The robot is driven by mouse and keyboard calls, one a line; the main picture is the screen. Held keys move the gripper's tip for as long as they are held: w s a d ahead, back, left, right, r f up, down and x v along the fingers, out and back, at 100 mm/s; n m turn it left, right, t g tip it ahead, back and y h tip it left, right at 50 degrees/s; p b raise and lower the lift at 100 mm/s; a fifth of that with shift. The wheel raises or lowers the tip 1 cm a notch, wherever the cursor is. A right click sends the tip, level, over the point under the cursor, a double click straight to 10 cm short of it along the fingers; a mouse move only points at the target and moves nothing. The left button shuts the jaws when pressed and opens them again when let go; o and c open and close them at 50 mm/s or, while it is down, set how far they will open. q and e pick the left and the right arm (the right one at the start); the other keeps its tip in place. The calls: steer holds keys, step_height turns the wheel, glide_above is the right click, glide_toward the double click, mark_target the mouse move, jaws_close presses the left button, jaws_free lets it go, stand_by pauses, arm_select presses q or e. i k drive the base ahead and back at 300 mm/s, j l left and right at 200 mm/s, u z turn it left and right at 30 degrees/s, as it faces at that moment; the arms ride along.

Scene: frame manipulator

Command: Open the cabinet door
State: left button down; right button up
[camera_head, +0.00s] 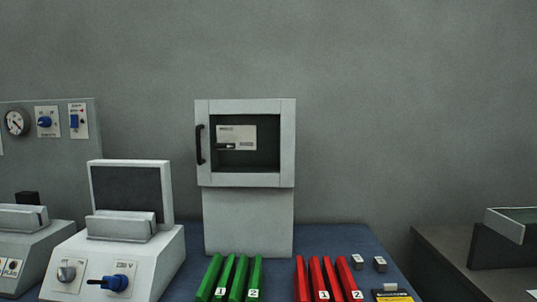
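The cabinet (246,184) is a light grey box on a plain pedestal at the back of the blue table. Its door has a pale frame around a dark window, and a label and a small dark lever show in the window area. The door looks shut. A black vertical handle (200,145) is on the door's left side. Neither of my grippers is in view, and nothing touches the handle.
A white device (122,262) with a blue switch stands left of the cabinet. Green bars (231,279) and red bars (322,279) stand in front of it. Small grey blocks (358,262) lie to the right. A grey panel (65,150) with a gauge stands at the left.

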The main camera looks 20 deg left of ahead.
mark_target(244, 136)
steer(key=u, duration=1.2)
steer(key=i+j+u, duration=0.15)
steer(key=u, duration=0.3)
steer(key=i+j+u, duration=0.2)
steer(key=u, duration=0.25)
steer(key=i+j, duration=0.25)
